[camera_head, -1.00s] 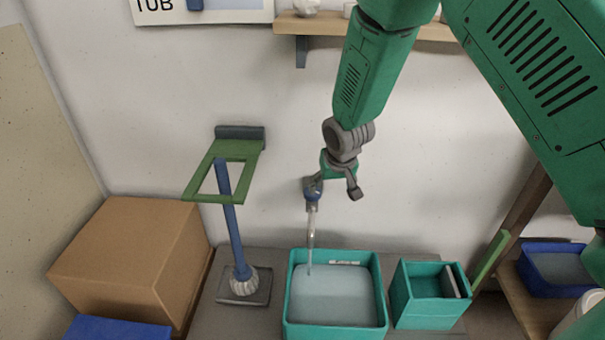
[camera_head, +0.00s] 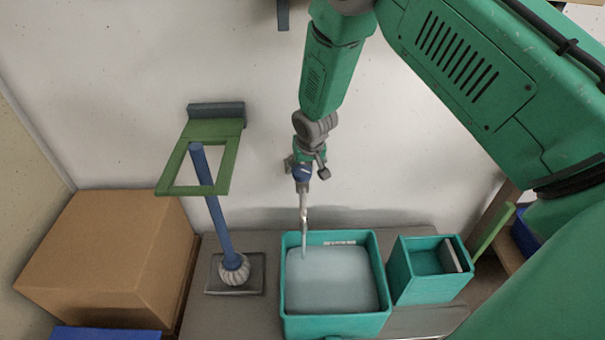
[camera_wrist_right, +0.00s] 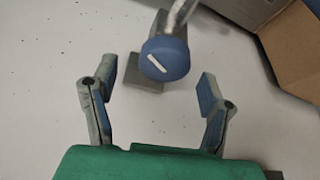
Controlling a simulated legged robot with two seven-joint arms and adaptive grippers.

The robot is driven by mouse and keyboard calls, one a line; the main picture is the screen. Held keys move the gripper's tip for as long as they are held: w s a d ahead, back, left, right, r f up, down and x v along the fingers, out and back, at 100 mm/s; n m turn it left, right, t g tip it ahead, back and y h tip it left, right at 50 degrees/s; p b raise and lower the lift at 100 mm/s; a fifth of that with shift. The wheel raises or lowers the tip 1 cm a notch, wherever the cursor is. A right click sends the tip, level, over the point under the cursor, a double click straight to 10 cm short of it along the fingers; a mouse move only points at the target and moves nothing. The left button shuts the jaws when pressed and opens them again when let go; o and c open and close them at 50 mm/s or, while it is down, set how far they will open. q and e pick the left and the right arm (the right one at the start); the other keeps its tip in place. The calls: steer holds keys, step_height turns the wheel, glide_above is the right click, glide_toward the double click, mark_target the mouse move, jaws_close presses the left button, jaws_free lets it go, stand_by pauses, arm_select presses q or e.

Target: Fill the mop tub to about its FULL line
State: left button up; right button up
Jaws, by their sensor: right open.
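The mop tub (camera_head: 287,300) is a teal square tub on the grey bench, holding pale water (camera_head: 333,280). The water surface is close below a small white label (camera_head: 340,243) on the inner back wall; its writing is unreadable. A wall tap with a blue round knob (camera_head: 302,174) stands above it, and a thin stream (camera_head: 303,240) runs from its spout into the tub. My right gripper (camera_head: 309,165) is at the tap. In the right wrist view, its fingers (camera_wrist_right: 152,92) are open and empty, with the white-marked knob (camera_wrist_right: 165,58) ahead of them, apart. My left gripper is not in view.
A smaller teal bucket (camera_head: 423,293) stands right of the tub. A mop (camera_head: 216,215) stands upright at left, through a green wall bracket (camera_head: 233,165). A cardboard box (camera_head: 105,255) is further left. A green bar (camera_head: 491,231) leans at the right.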

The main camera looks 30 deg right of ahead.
steer(key=shift+x, duration=1.15)
steer(key=shift+w+a+f, duration=0.1)
steer(key=shift+f, duration=0.1)
steer(key=shift+a, duration=0.3)
steer(key=shift+d, duration=0.35)
steer(key=c, duration=1.2)
steer(key=shift+o, duration=0.2)
